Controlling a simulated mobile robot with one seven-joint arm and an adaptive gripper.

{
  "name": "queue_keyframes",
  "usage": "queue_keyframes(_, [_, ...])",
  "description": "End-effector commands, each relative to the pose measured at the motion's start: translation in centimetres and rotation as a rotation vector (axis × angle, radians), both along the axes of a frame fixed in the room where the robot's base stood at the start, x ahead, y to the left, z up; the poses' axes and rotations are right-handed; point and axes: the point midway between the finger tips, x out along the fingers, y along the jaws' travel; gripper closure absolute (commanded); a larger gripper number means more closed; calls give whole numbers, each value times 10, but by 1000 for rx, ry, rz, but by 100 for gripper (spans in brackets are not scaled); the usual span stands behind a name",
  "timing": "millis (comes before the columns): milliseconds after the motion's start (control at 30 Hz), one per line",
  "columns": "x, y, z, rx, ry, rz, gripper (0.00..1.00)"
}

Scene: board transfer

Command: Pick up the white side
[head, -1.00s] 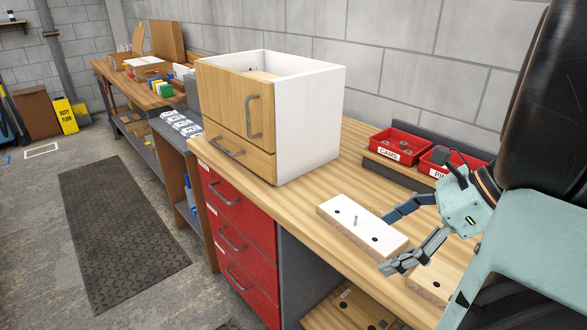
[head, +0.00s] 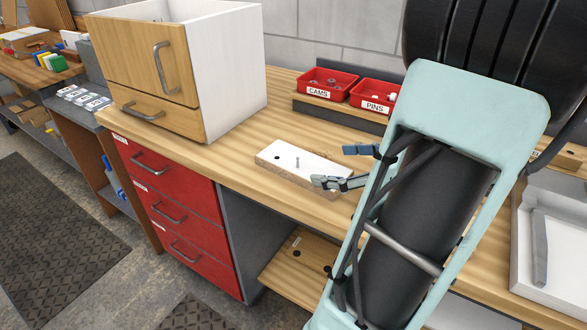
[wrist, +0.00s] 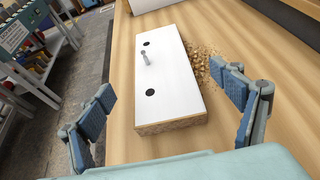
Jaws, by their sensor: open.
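The white side (head: 282,153) is a thick white board with a raw chipboard edge, lying flat on the wooden bench in front of the red bins. In the wrist view the white side (wrist: 165,95) shows two dark holes and a metal pin standing up between them. My gripper (head: 346,166) is open and empty at the board's right end in the head view. In the wrist view my gripper (wrist: 168,86) has one finger on each side of the board, both apart from it in the picture. The exact height of the fingers is unclear.
A wood-fronted white cabinet (head: 232,75) stands left of the board. Red bins labelled CAMS (head: 322,85) and PINS (head: 375,95) sit behind it. Brown crumbs (wrist: 203,66) lie beside the board. A white tray (head: 570,282) is at the right. My arm hides bench to the right.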

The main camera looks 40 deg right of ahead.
Motion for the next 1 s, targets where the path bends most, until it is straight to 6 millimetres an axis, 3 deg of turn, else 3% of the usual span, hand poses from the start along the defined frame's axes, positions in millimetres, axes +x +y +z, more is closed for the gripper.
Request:
queue_keyframes(133, [22, 8, -11, 2, 0, 5, 15])
queue_keyframes(367, [38, 14, -18, 1, 1, 4, 15])
queue_keyframes(700, [77, 26, -36, 2, 2, 5, 15])
queue_keyframes(1000, [80, 27, -35, 1, 1, 4, 17])
